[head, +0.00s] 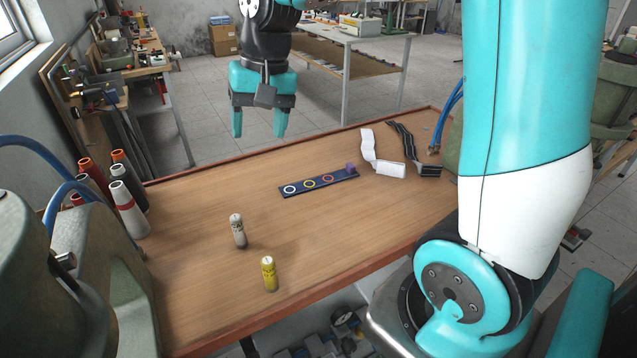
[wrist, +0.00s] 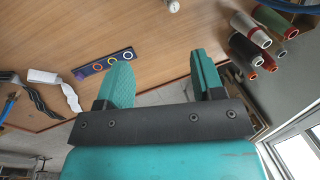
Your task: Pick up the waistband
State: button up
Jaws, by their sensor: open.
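Two bands lie on the wooden table (head: 200,195) at its far right. One is white (head: 369,147), with a wide flat end; the other is black with pale lines (head: 408,142). I cannot tell which is the waistband. In the wrist view the white band (wrist: 70,96) and the black band (wrist: 38,98) are at the left. My gripper (head: 259,131) is open and empty, raised with fingers down beyond the table's far edge, left of both bands. Its fingers also show in the wrist view (wrist: 160,62).
A dark strip with coloured rings (head: 305,184) lies mid-table, a small purple piece (head: 351,169) at its right end. A grey-white cylinder (head: 238,231) and a yellow one (head: 269,273) stand in front. Thread cones (head: 128,208) stand at left. Green machines flank the table.

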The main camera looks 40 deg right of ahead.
jog(key=w+d+f+m+h, duration=0.15)
jog(key=w+d+m, duration=0.25)
jog(key=d, duration=0.4)
jog(key=w+d+f+m, duration=0.3)
jog(key=w+d+m, duration=0.15)
jog(key=d, duration=0.45)
jog(key=m+g+b, duration=0.1)
jog(key=m, duration=0.7)
send_over(351, 165)
notch_tip(351, 165, down, 6)
jog(key=f, duration=0.1)
jog(key=shift+m+h, duration=0.25)
jog(key=f+p, duration=0.3)
jog(key=f, duration=0.7)
jog(key=shift+d+f, duration=0.15)
jog(key=shift+d, duration=0.05)
jog(key=shift+a+f+p, duration=0.2)
jog(key=shift+f+p, duration=1.6)
jog(key=shift+f, duration=1.45)
jog(key=c, duration=0.6)
